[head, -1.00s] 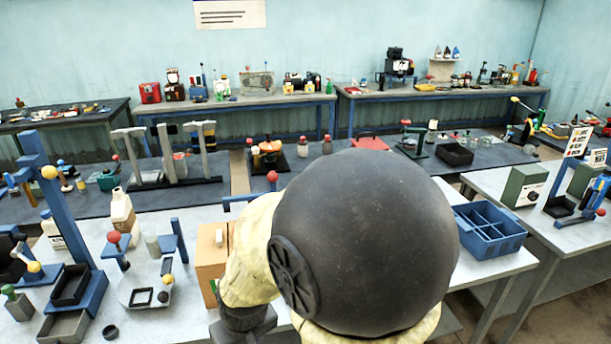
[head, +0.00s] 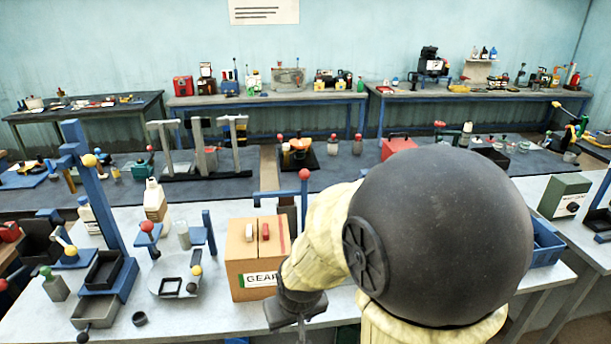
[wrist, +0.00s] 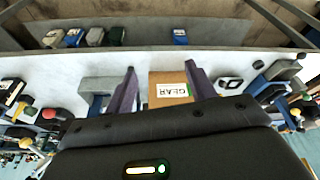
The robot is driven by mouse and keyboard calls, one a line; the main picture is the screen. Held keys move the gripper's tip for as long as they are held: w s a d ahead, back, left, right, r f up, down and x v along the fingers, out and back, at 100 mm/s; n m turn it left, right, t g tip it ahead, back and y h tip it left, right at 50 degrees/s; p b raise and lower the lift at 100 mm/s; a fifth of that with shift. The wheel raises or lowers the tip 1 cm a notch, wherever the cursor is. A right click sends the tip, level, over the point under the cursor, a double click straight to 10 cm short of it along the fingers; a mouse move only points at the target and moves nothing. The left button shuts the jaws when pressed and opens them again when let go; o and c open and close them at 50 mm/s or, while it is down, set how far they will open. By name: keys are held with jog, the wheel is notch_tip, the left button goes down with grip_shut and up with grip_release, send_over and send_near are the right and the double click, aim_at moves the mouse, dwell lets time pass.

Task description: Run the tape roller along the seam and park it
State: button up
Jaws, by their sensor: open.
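A brown carton (head: 240,272) with a white GEAR label stands on the near bench in the head view. I cannot tell whether either is the tape roller. In the wrist view the carton (wrist: 168,78) shows upside down between my fingers. My gripper (wrist: 160,74) is open, with nothing between its fingers that I can tell is held. In the head view my gripper (head: 296,316) hangs just right of the carton's front.
A blue post with a red ball (head: 304,175) stands behind the carton. White bottles (head: 155,200), a blue stand (head: 95,230) and small trays crowd the left. A blue bin (head: 545,243) is right, partly hidden by my arm. Bare bench lies in front of the carton.

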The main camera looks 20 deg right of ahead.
jog(key=w+d+r+m+t+h, duration=0.1)
jog(key=w+d+t, duration=0.3)
jog(key=w, duration=0.5)
jog(key=w+d+r+m+t, duration=0.1)
jog(key=w+d+t, duration=0.1)
jog(key=w+d, duration=0.55)
jog(key=m+t, duration=0.1)
jog(key=t, duration=0.7)
send_near(307, 177)
jog(key=s, duration=0.5)
jog(key=shift+s+a+f+p, duration=0.15)
jog(key=shift+s+a+p, duration=0.05)
jog(key=shift+a+p, duration=0.2)
jog(key=shift+w, duration=0.1)
jog(key=w+p, duration=0.2)
jog(key=w, duration=0.3)
jog(key=w+d+p, duration=0.1)
jog(key=w+p, duration=0.1)
jog(key=w, duration=0.4)
jog(key=w+p, duration=0.3)
jog(key=w, duration=0.3)
jog(key=shift+w+d, duration=0.1)
jog(key=shift+d, duration=0.15)
grip_shut()
